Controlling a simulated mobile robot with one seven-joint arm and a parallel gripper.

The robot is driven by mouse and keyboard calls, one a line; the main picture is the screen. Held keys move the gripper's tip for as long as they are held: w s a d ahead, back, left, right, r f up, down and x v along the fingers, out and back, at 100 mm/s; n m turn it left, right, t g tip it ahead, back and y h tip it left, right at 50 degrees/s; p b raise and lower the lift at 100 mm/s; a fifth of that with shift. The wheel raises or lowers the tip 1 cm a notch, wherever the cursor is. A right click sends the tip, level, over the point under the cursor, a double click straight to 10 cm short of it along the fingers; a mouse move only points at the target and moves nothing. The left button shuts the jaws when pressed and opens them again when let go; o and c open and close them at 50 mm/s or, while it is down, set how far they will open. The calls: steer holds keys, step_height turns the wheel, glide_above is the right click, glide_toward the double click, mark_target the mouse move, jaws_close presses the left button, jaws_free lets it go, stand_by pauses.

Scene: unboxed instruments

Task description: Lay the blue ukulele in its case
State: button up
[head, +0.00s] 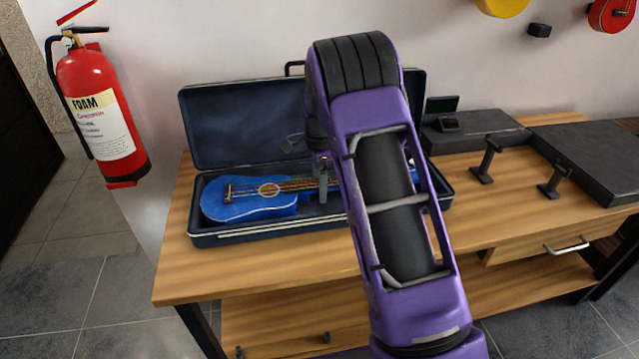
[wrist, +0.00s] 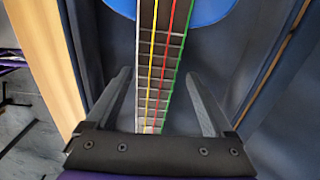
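The blue ukulele (head: 248,204) lies strings up in the open dark blue case (head: 240,236), with its body at the left end. My arm hides part of the neck and most of the head in the head view. My gripper (head: 322,180) is over the neck. In the wrist view, my gripper (wrist: 158,75) is open, with one finger on each side of the neck (wrist: 160,60) and a visible gap on both sides. The ukulele's blue body (wrist: 205,10) shows at the top there. The case lid (head: 240,125) stands open at the back.
The case rests on a wooden table (head: 170,280). Black stands (head: 487,160) and flat dark cases (head: 590,155) occupy its right part. A red fire extinguisher (head: 100,110) hangs at the left. Clear wood lies in front of the case.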

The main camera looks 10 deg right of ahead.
step_height(320, 180, up, 18)
steer(key=p, duration=0.2)
steer(key=shift+f+p, duration=0.25)
steer(key=shift+p, duration=0.1)
